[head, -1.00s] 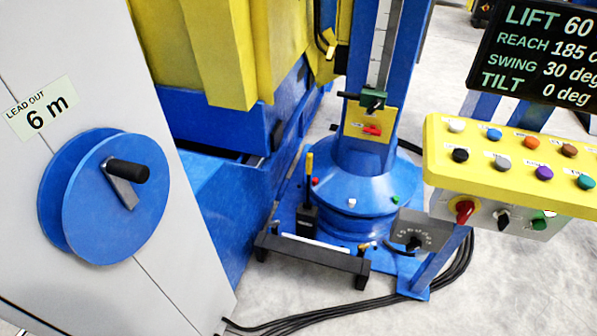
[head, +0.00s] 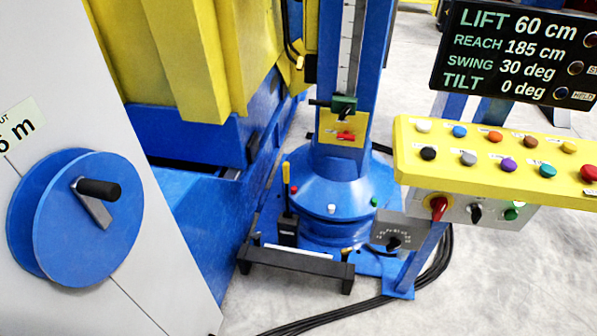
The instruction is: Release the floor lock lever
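A lever with a yellow grip (head: 286,172) stands upright from a black block on the blue floor plate, left of the round blue column base (head: 345,205). It looks like the floor lock lever, but no label on it is readable. A black bar (head: 295,268) with a pale strip runs across the floor in front of it. Neither of my grippers is in the head view.
A grey cabinet with a blue crank wheel (head: 75,217) stands at the left. A yellow button panel (head: 490,155) and a display (head: 520,50) stand at the right. Black cables (head: 330,315) cross the floor in front. Pale floor is clear at lower right.

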